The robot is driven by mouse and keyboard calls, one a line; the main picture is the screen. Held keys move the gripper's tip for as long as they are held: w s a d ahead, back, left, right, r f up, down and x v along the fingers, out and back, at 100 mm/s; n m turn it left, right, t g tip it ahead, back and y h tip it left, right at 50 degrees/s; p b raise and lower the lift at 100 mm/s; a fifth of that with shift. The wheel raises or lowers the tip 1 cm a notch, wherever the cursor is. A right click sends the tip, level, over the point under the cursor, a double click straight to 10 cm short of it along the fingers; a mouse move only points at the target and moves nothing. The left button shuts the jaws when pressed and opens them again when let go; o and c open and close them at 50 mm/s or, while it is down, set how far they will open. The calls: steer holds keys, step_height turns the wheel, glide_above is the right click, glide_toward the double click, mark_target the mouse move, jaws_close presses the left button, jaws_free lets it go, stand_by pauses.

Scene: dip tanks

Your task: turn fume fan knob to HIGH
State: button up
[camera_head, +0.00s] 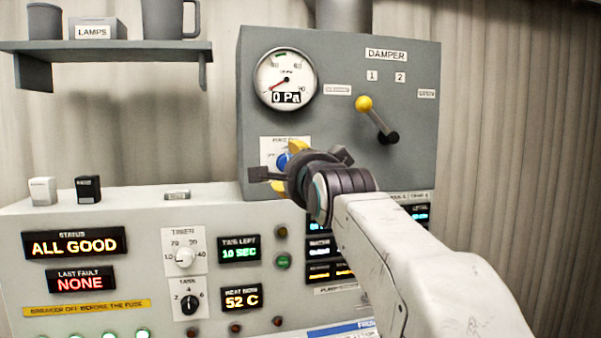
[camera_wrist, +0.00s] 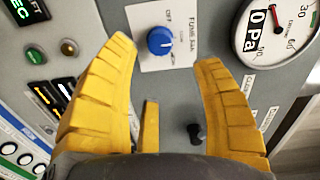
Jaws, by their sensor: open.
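The fume fan knob (camera_wrist: 160,41) is a round blue knob on a white plate (camera_wrist: 181,59) in the wrist view. The plate bears the words FUME FAN and OFF; its other marks are too small to read. In the head view the knob (camera_head: 283,160) shows only partly behind my gripper. My gripper (camera_wrist: 168,68) has yellow fingers spread wide, one on each side of the knob in the wrist view. It is open and empty. The knob lies beyond the fingertips, and I see no contact. The fingers are largely hidden behind the wrist in the head view.
A pressure gauge (camera_head: 286,79) reads 0 Pa above the knob. A damper lever (camera_head: 378,119) with a yellow ball sticks out to the right. The console (camera_head: 140,295) with TIMER and TANK knobs lies below left. A shelf (camera_head: 105,50) with cups hangs at upper left.

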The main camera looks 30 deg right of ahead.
steer(key=shift+v, duration=1.5)
steer(key=shift+w, duration=0.1)
